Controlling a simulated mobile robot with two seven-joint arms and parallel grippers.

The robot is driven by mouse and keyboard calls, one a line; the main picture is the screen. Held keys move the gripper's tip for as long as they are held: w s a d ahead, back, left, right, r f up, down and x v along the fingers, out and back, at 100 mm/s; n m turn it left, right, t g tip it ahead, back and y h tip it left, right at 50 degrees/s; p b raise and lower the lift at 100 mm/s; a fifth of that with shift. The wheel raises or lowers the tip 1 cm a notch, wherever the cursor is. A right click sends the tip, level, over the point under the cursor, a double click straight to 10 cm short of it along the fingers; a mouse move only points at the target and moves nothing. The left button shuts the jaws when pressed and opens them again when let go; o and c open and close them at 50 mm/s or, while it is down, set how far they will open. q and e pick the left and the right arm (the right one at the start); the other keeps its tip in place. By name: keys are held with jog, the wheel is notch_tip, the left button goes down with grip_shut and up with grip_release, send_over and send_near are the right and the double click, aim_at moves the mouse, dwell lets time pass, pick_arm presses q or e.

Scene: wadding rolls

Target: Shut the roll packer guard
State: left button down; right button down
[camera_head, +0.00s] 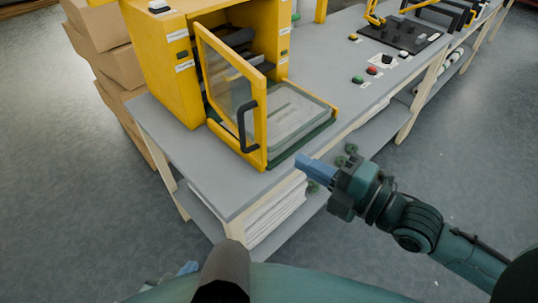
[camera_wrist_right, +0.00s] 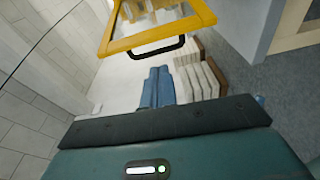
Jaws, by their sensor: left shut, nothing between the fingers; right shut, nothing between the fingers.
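The roll packer (camera_head: 170,70) is a yellow cabinet on a grey bench. Its guard (camera_head: 261,130) is a yellow-framed clear door, hinged at the left side of the opening and standing open, swung out over the bench. A black handle (camera_head: 243,130) is on its free edge. The guard (camera_wrist_right: 200,18) and handle (camera_wrist_right: 155,49) also show at the top of the right wrist view. My right gripper (camera_head: 303,163) is shut and empty, right of the guard and apart from it; its blue fingers (camera_wrist_right: 157,88) point toward the handle. My left gripper (camera_head: 188,268) is shut, mostly hidden at the bottom edge.
A green-edged tray (camera_head: 325,122) lies before the packer opening. Red and green buttons (camera_head: 365,75) and a black fixture (camera_head: 400,35) sit farther along the bench (camera_head: 210,165). Cardboard boxes (camera_head: 108,60) are stacked at the left. Floor in front is clear.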

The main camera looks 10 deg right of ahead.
aim_at(266, 140)
jog(key=shift+n, duration=0.4)
jog(key=p+x, duration=0.1)
jog(key=x, duration=0.4)
jog(key=p+x, duration=0.1)
jog(key=x, duration=0.4)
jog(key=shift+s+r, duration=0.1)
jog(key=shift+r, duration=0.1)
jog(key=shift+d, duration=0.1)
